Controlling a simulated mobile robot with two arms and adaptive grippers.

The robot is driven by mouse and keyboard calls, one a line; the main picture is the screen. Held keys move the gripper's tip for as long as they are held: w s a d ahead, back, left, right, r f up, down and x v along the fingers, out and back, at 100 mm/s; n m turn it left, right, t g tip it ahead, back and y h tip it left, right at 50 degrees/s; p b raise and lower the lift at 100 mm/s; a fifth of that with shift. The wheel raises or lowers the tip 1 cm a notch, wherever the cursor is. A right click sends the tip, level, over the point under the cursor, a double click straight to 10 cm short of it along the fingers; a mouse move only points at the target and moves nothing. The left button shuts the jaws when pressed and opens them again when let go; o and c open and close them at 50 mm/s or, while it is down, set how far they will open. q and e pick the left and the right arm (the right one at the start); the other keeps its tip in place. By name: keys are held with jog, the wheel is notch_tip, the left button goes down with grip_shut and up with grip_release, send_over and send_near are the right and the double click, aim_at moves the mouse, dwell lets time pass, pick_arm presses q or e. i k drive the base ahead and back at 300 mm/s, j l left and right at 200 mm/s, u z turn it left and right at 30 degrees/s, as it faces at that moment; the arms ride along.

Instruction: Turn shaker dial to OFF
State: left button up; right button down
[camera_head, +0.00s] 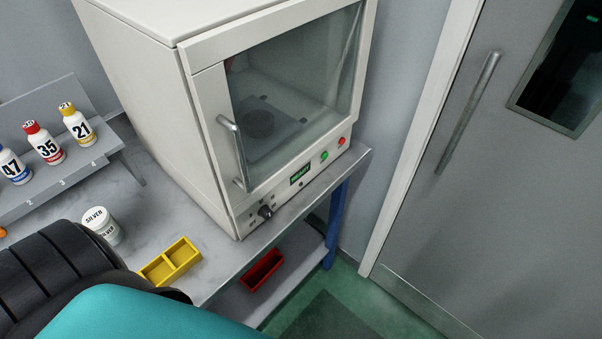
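The shaker (140,60) is a white cabinet with a glass door at the back of the bench. Its dial (265,211) is a small dark knob low on the left of the front panel, with small markings around it too small to read. A small green-lit display (300,174), a green button (324,156) and a red button (341,141) sit to its right. My arm, black and teal, fills the lower left. Neither gripper is in view.
A yellow divided tray (170,262) and a white tub marked SILVER (101,226) stand on the bench left of the shaker. Several numbered bottles (48,146) stand on a grey rack. A red bin (263,270) is on the lower shelf. A grey door (530,190) is at right.

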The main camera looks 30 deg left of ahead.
aim_at(265, 212)
jog(key=u, duration=1.1)
jog(key=k+j, duration=0.05)
jog(key=j, duration=0.05)
